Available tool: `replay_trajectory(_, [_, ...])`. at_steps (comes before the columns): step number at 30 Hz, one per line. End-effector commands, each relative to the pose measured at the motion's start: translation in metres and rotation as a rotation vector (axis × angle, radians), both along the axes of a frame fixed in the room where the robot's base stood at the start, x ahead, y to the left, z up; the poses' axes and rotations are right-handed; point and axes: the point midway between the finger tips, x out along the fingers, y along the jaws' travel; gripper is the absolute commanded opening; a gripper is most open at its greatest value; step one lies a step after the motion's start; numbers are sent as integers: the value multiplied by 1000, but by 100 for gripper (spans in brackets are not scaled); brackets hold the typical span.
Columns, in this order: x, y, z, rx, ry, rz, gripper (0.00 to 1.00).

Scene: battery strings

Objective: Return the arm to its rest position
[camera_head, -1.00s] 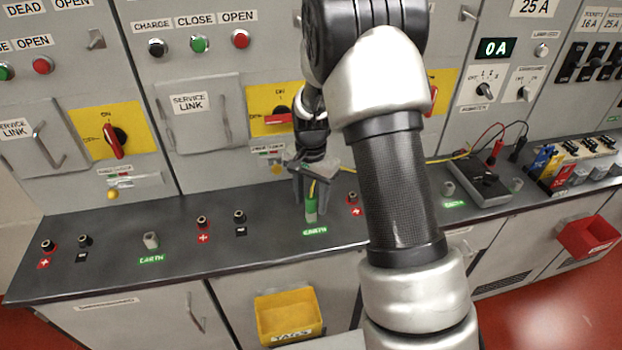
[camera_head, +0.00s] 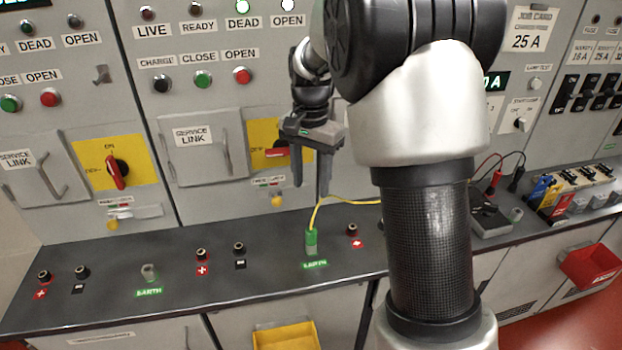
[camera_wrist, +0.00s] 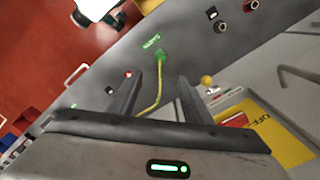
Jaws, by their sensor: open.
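My gripper (camera_head: 311,190) hangs open and empty above the dark counter (camera_head: 120,250), in front of the cabinet with the yellow switch plate. Below its fingertips a green plug (camera_head: 311,240) with a yellow cable stands upright at the spot labelled EARTH, apart from the fingers. In the wrist view the green plug (camera_wrist: 160,56) shows beyond the open fingers (camera_wrist: 160,95), with the yellow cable running from it back between them. My arm covers part of the counter and the panel at the centre right.
A meter box (camera_head: 491,220) with red and black leads lies on the counter at right. A red bin (camera_head: 592,264) and a yellow bin (camera_head: 286,338) hang on the counter's front. Service-link doors (camera_head: 200,155) with handles stand behind. The counter's left part has low terminals.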

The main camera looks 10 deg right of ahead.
Motion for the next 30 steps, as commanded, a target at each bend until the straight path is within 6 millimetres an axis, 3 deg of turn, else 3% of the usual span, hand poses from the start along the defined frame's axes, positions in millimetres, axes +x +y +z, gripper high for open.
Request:
replay_trajectory(7, [-4, 0, 7, 2, -11, 11, 45])
replay_trajectory(11, [-26, -1, 40, 11, -62, 80, 45])
replay_trajectory(15, [-74, 0, 87, 10, -157, 225, 45])
replay_trajectory(21, [-153, 0, 128, -39, -299, 456, 45])
replay_trajectory(27, [-218, 0, 137, -126, -413, 654, 45])
replay_trajectory(30, [-237, 0, 134, -162, -443, 719, 45])
